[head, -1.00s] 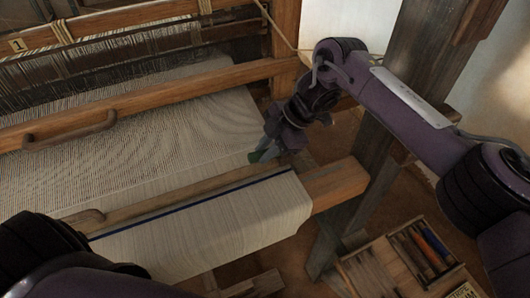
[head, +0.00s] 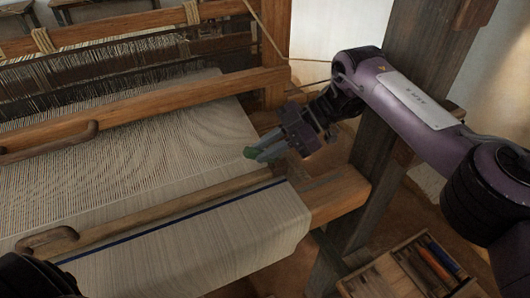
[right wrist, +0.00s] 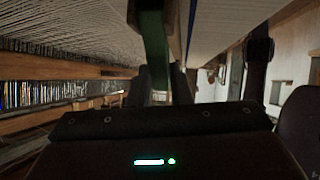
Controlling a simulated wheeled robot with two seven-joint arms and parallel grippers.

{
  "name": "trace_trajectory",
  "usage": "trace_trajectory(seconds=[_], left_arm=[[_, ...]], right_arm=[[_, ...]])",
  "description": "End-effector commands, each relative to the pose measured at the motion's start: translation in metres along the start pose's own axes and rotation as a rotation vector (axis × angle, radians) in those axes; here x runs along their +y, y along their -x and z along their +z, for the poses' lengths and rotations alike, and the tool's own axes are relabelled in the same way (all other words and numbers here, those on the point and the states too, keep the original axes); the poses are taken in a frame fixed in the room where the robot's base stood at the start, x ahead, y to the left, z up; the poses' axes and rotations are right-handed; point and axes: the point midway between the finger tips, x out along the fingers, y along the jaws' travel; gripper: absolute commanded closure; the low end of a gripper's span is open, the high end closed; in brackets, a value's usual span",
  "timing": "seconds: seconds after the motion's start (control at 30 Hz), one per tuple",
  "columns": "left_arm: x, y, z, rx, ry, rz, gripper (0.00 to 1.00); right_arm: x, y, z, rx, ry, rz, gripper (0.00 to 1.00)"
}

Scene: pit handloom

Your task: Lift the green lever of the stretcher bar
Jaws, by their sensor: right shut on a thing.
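The green lever (head: 250,152) shows as a small green end at the tips of my right gripper (head: 262,152), above the woven cloth near its right edge. In the right wrist view the green lever (right wrist: 153,40) runs upward from between the two dark fingers (right wrist: 159,85), which are shut on it. A flat wooden bar (head: 165,207), possibly the stretcher bar, lies across the cloth. I cannot tell where the lever joins it. My left gripper is out of view; only a dark part of my left arm shows at the lower left corner.
The front beam (head: 338,194) carries the cloth (head: 215,240) with a blue stripe. A loom post (head: 385,140) stands behind my right arm. An open box (head: 408,270) with coloured sticks is at the lower right.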

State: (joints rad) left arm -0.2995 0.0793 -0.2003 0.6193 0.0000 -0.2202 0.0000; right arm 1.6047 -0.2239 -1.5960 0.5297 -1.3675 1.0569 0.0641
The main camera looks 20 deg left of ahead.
Motion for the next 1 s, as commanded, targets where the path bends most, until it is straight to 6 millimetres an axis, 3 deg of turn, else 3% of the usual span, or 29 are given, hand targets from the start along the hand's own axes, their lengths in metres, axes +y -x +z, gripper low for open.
trace_trajectory(seconds=[0.37,0.4,0.57,0.87,1.0], left_arm=[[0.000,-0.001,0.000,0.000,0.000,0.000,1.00],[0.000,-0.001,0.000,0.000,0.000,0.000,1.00],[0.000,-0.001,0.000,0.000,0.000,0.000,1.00],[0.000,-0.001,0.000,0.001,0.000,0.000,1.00],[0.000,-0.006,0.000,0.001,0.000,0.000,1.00]], right_arm=[[0.001,0.001,-0.001,0.005,-0.001,0.002,1.00],[0.001,0.001,-0.001,0.005,-0.001,0.002,0.81],[0.000,0.001,-0.001,0.005,-0.001,0.001,0.60],[0.000,0.001,-0.001,0.005,-0.001,0.001,0.60],[0.003,0.007,-0.010,0.004,0.002,0.002,0.60]])
